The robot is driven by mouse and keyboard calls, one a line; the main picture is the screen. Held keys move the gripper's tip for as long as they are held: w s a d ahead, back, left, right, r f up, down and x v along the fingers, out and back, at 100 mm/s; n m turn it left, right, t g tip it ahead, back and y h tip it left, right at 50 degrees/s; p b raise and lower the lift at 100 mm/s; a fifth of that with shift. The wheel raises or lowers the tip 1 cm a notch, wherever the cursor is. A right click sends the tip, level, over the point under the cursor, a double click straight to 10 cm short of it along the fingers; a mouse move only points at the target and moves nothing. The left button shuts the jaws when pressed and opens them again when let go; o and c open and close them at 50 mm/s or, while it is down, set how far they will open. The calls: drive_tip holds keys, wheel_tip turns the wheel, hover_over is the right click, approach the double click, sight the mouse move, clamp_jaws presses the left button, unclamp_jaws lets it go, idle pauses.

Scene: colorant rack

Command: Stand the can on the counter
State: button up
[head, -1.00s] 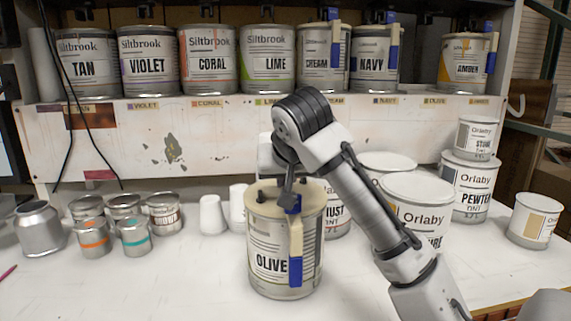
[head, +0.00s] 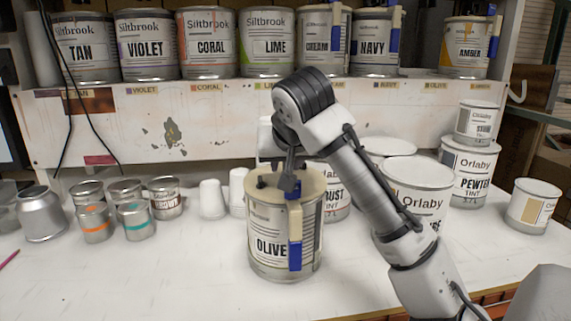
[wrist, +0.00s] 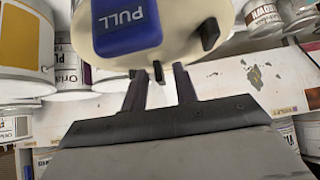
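The OLIVE can (head: 268,225) stands upright on the white counter (head: 120,275), its base apparently resting there. It has a cream lid and a blue and cream lever on its front right. My gripper (head: 291,192) is over the lid from behind. In the wrist view, the gripper (wrist: 160,72) has its two dark fingers apart, with a gap between them at the edge of the can's lid (wrist: 185,40). A small dark peg shows between the fingertips without clear contact. The blue PULL lever (wrist: 127,25) is close to the camera.
Several Orlaby cans (head: 418,185) stand to the right, behind my arm. Small tins (head: 95,222), a grey metal canister (head: 40,218) and white cups (head: 211,198) stand at left. The shelf (head: 225,90) above holds labelled cans. The front left counter is clear.

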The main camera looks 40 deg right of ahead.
drive_tip(key=b+v, duration=0.1)
drive_tip(key=v, duration=1)
drive_tip(key=shift+s+a+r, duration=0.1)
drive_tip(key=shift+s+r, duration=0.05)
